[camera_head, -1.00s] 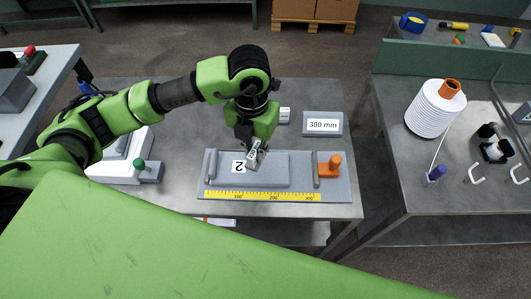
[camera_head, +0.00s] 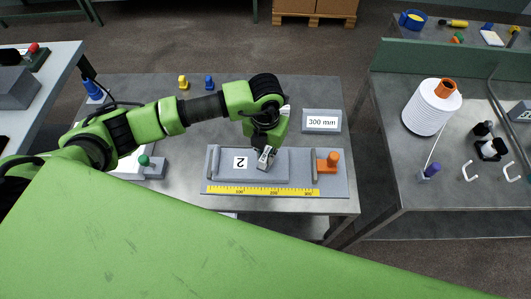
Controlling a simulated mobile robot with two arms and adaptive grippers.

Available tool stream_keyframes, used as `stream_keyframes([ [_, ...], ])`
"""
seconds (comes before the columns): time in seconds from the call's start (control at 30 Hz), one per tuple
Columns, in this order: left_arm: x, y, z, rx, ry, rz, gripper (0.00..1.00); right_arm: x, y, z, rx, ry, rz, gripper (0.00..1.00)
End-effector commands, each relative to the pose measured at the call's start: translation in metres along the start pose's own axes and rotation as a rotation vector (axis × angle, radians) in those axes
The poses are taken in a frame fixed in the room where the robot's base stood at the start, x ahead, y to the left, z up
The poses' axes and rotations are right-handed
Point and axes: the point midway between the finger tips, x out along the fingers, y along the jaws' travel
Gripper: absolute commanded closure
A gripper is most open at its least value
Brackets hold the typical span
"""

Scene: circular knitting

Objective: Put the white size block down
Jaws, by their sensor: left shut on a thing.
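My left gripper (camera_head: 267,157) points down over the right half of a grey raised plate (camera_head: 255,178). It is shut on a small pale piece that seems to be the white size block, mostly hidden by the fingers. I cannot tell whether it touches the plate. A white square marked 2 (camera_head: 240,162) lies on the plate just left of the fingers and is fully visible. My right gripper is out of view.
The plate sits on a grey fixture (camera_head: 335,188) with a yellow ruler (camera_head: 280,193) and an orange clamp (camera_head: 330,160). A 300 mm sign (camera_head: 322,121) stands behind. A white yarn cone (camera_head: 432,108) is on the right table.

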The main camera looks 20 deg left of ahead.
Motion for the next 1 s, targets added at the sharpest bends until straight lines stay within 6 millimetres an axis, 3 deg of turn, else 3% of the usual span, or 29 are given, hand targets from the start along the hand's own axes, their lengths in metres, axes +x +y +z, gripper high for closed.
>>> stream_keyframes([
  [0.03, 0.003, 0.0, 0.0, 0.0, 0.0, 0.0, 0.84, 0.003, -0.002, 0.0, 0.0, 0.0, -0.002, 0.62],
  [0.1, 0.001, 0.0, 0.0, 0.0, 0.0, 0.0, 0.7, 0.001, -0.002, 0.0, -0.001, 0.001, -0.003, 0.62],
  [0.57, -0.007, 0.0, 0.001, 0.0, -0.002, -0.001, 0.7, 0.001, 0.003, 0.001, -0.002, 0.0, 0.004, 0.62],
  [1.0, -0.094, 0.0, 0.001, 0.001, -0.006, 0.0, 0.7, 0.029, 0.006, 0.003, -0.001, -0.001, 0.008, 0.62],
])
